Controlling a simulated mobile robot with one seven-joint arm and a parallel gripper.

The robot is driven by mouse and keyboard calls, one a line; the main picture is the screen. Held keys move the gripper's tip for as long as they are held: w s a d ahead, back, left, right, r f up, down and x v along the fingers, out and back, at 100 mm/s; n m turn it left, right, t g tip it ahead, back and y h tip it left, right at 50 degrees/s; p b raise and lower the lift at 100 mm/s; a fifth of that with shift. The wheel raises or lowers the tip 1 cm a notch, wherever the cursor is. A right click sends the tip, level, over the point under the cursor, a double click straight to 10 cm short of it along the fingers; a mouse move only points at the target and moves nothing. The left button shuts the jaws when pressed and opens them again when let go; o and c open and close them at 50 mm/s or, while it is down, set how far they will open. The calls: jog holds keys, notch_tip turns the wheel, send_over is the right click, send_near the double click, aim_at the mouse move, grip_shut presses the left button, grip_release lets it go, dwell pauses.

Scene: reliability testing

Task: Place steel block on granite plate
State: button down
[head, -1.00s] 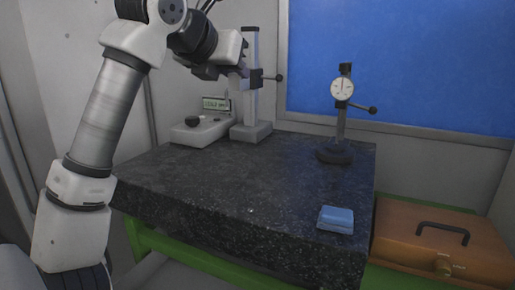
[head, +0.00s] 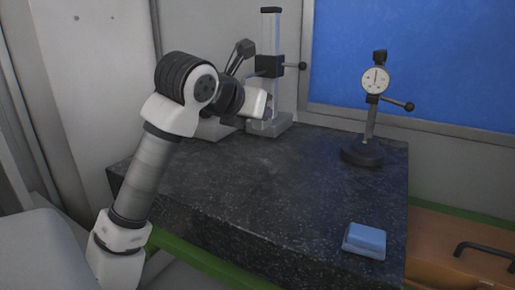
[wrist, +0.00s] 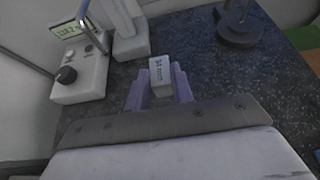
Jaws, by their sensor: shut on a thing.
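The steel block (wrist: 160,74) is a small pale block with dark printed marking, between the fingers of my gripper (wrist: 159,88) in the wrist view. My gripper is shut on it, with a purple finger on each side. The dark speckled granite plate (head: 260,195) fills the middle of the head view and lies below the block in the wrist view. I cannot tell how high the block is above the plate. In the head view my wrist is over the plate's back left part, and the block is hidden there.
A height gauge (head: 270,70) and a white device with a display and black knob (wrist: 82,78) stand at the back left. A dial indicator stand (head: 362,152) is at the back right. A folded blue cloth (head: 365,240) lies front right. An orange case (head: 450,250) is beside the plate. The plate's middle is clear.

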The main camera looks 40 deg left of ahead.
notch_tip(320, 180, down, 9)
jog(key=shift+p, duration=0.5)
jog(key=shift+f, duration=0.2)
jog(key=c, duration=1.2)
grip_release()
jog(key=shift+r, duration=0.1)
